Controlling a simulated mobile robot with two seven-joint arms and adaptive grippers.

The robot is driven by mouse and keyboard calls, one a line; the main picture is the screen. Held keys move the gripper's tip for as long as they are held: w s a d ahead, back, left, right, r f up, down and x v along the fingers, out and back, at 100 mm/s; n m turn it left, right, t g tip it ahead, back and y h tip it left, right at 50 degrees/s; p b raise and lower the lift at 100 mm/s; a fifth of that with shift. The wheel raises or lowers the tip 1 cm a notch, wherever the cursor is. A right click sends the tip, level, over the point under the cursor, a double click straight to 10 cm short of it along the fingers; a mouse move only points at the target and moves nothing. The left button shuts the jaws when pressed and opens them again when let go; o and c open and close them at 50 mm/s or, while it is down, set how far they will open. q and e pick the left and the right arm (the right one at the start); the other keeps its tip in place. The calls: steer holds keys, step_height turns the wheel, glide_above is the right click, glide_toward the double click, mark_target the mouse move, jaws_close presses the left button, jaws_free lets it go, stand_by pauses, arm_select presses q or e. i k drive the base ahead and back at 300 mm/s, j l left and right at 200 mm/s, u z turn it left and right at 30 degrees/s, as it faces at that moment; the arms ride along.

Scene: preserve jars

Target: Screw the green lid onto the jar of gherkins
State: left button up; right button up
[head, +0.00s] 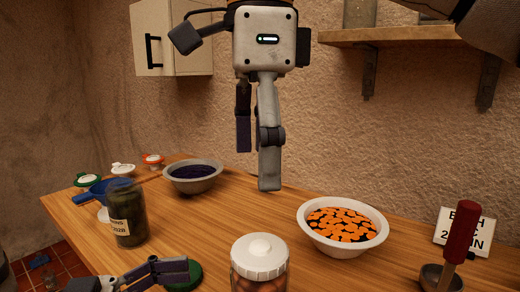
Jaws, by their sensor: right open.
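The jar of gherkins (127,214) stands upright on the left of the table, a dark green glass jar with a pale label. No lid is visible on its top. A dark green disc (186,277), which looks like a lid, lies at the bottom edge, partly hidden by my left gripper (168,271). Whether that gripper touches the disc, and how wide it is, I cannot tell. Another green round piece with a white centre (88,181) lies at the back left. My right gripper (258,168) hangs open and empty, fingers down, high over the table's middle.
A blue funnel (92,195) is behind the gherkin jar. White (123,170) and red (153,161) round pieces lie at the back left. A dark-filled bowl (193,188), a bowl of orange slices (306,238) and a white-lidded jar (260,280) stand around. A red-handled tool (461,234) is right.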

mark_target(125, 199)
steer(key=k, duration=1.5)
